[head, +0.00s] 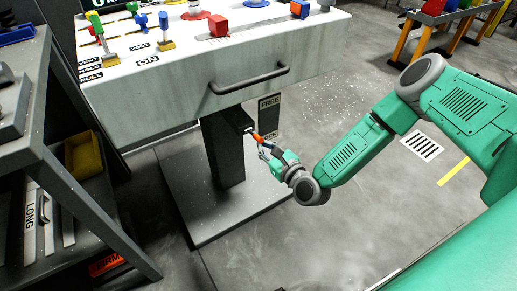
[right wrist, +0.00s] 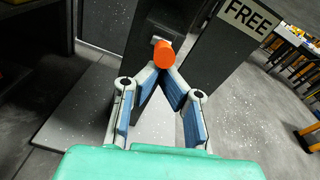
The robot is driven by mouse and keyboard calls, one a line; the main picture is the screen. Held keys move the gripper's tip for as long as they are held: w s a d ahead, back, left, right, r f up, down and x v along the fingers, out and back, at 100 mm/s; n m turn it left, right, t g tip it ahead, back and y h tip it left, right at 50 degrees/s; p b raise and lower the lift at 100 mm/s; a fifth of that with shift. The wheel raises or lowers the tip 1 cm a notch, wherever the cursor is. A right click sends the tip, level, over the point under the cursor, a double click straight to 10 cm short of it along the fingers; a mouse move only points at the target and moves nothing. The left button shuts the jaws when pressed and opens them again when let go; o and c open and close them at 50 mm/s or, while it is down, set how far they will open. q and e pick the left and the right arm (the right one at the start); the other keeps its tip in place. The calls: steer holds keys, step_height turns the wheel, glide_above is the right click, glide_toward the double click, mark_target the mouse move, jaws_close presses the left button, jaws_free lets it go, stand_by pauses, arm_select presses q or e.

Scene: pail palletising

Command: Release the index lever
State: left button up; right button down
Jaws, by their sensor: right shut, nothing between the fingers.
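The index lever has an orange end (head: 257,137) and sticks out from the dark post under the table. In the right wrist view its orange knob (right wrist: 164,54) is seen nearly end-on, with a pale mount behind it. My right gripper (head: 262,147) is at the lever's orange end. In the right wrist view the fingers (right wrist: 162,74) come together just below the knob, shut with nothing between them. I cannot tell whether the fingertips touch the knob. A sign reading FREE (head: 269,102) hangs beside the post; it also shows in the right wrist view (right wrist: 250,17). My left gripper is not in view.
The dark post (head: 224,150) stands on a grey base plate (head: 190,205). The white table (head: 180,95) overhangs it, with a dark handle (head: 250,80) on its front. A dark shelf rack (head: 45,150) stands at left. Floor right of the post is mostly clear.

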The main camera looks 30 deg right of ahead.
steer(key=shift+w+r+g+p, duration=0.2)
steer(key=shift+r+g+p, duration=0.55)
steer(key=shift+r, duration=0.3)
steer(key=shift+d, duration=0.15)
